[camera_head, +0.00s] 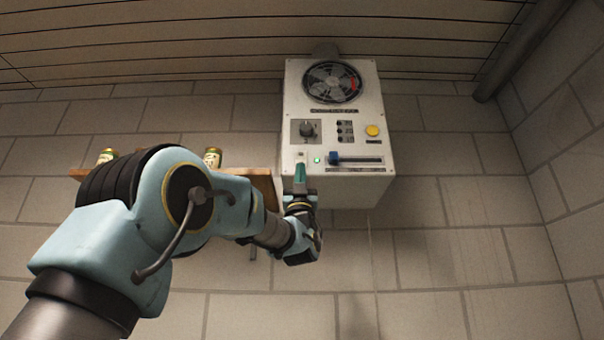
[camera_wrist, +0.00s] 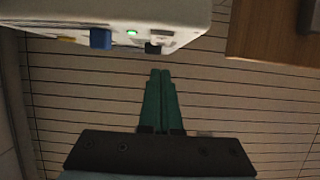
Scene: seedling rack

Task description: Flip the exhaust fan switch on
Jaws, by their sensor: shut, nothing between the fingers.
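A pale control box (camera_head: 290,110) is fixed to the block wall, with a round fan (camera_head: 332,82) behind a guard at its top. A small switch (camera_head: 300,155) sits at the box's lower left, beside a lit green lamp (camera_head: 317,160). In the wrist view the switch (camera_wrist: 153,48) shows as a dark lever beside a pale plate. My gripper (camera_head: 300,168) is shut and empty, its green fingers just below the switch. In the wrist view the fingertips (camera_wrist: 160,72) are close to the lever with a small visible gap. Which way the lever is set is too small to tell.
The box also carries a dark knob (camera_head: 307,130), a yellow button (camera_head: 372,130), several small black buttons and a blue slider (camera_head: 335,158). A wooden shelf (camera_head: 262,185) with jars (camera_head: 212,157) is left of the box. The wall to the right is clear.

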